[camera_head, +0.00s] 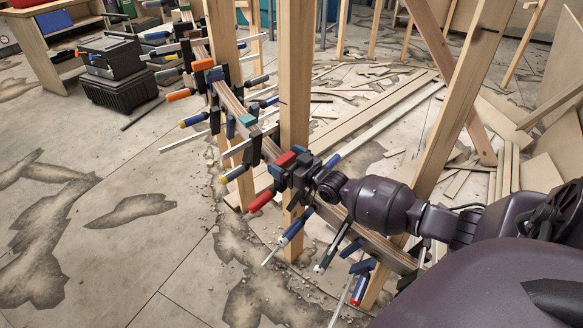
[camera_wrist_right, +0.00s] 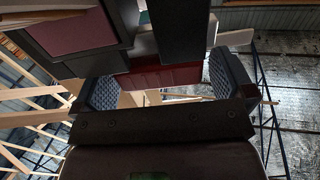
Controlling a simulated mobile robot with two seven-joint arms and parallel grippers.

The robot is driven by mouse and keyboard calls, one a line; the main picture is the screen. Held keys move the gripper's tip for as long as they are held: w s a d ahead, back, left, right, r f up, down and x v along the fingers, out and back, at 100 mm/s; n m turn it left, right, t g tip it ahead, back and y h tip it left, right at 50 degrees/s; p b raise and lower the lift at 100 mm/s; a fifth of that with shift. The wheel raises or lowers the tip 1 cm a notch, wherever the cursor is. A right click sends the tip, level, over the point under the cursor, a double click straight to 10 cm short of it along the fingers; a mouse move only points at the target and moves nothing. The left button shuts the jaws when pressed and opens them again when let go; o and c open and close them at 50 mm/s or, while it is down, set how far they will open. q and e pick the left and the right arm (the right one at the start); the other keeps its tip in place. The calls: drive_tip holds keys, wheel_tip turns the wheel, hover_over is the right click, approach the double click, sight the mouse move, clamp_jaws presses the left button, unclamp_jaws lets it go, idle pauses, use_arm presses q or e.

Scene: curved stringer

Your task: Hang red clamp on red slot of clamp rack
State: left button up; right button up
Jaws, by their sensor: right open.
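The red clamp, with a red block (camera_head: 286,159) and red handle (camera_head: 260,202), sits on the curved wooden stringer (camera_head: 236,104). My right gripper (camera_head: 299,174) is right at this clamp, reaching in from the right. In the right wrist view its padded fingers (camera_wrist_right: 164,82) are apart, and a dark red part of the clamp (camera_wrist_right: 166,77) lies between or just beyond them. Whether the pads touch it cannot be told. My left gripper is out of view. I cannot make out a clamp rack or a red slot.
Several other clamps, such as one with an orange handle (camera_head: 181,95), line the stringer on both sides. A wooden post (camera_head: 295,80) stands just behind the gripper. Black toolboxes (camera_head: 117,88) and loose planks (camera_head: 390,100) lie on the floor. The left floor is open.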

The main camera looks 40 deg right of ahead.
drive_tip(key=shift+c, duration=0.2)
drive_tip(key=shift+r, duration=0.1)
drive_tip(key=c, duration=1.3)
